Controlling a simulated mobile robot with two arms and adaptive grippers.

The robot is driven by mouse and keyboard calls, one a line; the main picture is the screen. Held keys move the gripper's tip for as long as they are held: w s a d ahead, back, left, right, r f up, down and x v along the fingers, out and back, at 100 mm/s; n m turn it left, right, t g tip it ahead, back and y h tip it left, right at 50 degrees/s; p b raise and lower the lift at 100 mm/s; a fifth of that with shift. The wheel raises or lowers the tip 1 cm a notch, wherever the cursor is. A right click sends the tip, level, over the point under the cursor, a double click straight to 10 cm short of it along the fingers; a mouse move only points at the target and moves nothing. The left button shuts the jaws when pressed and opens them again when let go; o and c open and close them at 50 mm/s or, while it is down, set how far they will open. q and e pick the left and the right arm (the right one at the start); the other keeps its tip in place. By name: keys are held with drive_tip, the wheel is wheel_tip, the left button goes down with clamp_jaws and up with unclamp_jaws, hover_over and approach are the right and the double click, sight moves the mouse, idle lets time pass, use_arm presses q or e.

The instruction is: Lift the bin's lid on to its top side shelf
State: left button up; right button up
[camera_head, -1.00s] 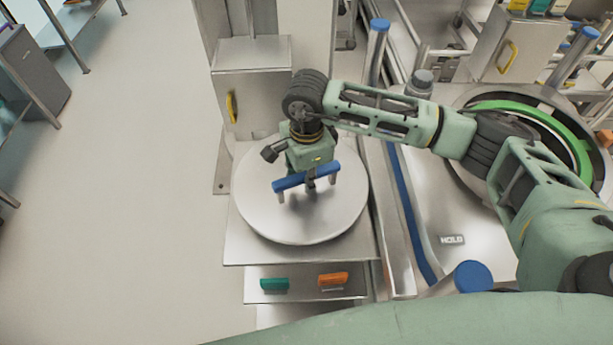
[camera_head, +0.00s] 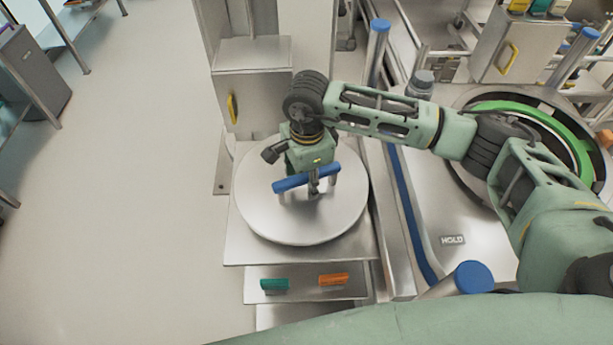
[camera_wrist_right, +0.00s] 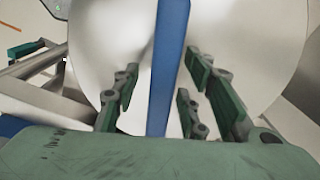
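The lid (camera_head: 290,222) is a round metal disc with a blue bar handle (camera_head: 290,184). It lies flat on the metal top side shelf (camera_head: 245,250). My right gripper (camera_head: 316,180) is directly over the lid, at the handle. In the right wrist view, the blue handle (camera_wrist_right: 168,60) runs between the green fingers of my right gripper (camera_wrist_right: 160,78). Gaps show on both sides of the handle, so the gripper is open around it. The bin (camera_head: 460,170) is at the right, uncovered, with a green ring (camera_head: 545,118) in its opening. My left gripper is not in view.
A metal cabinet with a yellow handle (camera_head: 232,107) stands behind the shelf. Blue-capped posts (camera_head: 379,26) rise beside the bin, one near the front (camera_head: 474,277). A lower shelf has teal (camera_head: 274,285) and orange (camera_head: 333,280) handles.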

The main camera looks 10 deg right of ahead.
wheel_tip(320, 180, up, 12)
idle(0.5)
drive_tip(key=shift+r, duration=0.2)
